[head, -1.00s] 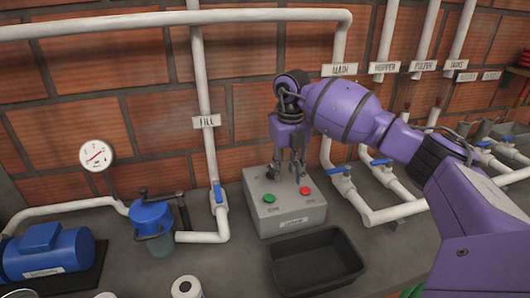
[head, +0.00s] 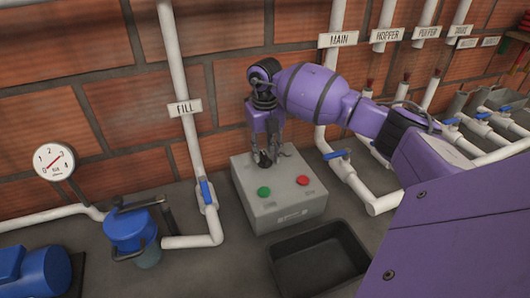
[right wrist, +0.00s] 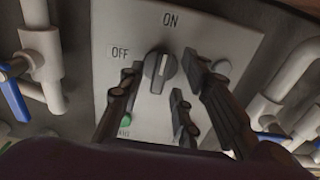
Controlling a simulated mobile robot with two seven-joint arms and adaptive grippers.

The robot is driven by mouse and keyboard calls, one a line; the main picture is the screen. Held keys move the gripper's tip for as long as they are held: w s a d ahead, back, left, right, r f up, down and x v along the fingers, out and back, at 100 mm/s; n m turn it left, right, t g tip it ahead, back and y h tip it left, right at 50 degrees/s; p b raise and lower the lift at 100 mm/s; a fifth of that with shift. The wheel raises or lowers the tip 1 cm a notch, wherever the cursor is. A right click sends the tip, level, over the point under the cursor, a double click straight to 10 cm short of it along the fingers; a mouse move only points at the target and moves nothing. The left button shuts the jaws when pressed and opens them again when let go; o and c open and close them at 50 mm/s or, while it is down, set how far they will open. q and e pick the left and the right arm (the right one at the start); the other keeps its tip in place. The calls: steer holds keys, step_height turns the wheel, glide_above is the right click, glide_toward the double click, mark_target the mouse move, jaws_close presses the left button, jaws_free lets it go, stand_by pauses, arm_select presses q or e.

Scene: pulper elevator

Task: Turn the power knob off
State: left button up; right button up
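The grey control box (head: 290,210) stands on the counter with a green button (head: 264,191) and a red button (head: 303,180). In the right wrist view the dark round power knob (right wrist: 160,70) sits on its top plate (right wrist: 225,50). The knob's ridge points roughly at the ON label (right wrist: 170,19); the OFF label (right wrist: 120,52) is to its left. My right gripper (head: 270,160) is over the rear of the box. Its fingers (right wrist: 160,85) are open on both sides of the knob, with gaps visible. My left gripper is out of view.
A black tray (head: 345,270) lies in front of the box. A white pipe with a blue valve handle (head: 206,191) stands left of the box, and another blue handle (head: 336,154) is on the right. A blue pump (head: 130,228) is further left.

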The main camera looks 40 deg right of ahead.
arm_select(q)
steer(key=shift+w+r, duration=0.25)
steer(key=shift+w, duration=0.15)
arm_select(e)
steer(key=shift+f, duration=0.45)
jaws_close()
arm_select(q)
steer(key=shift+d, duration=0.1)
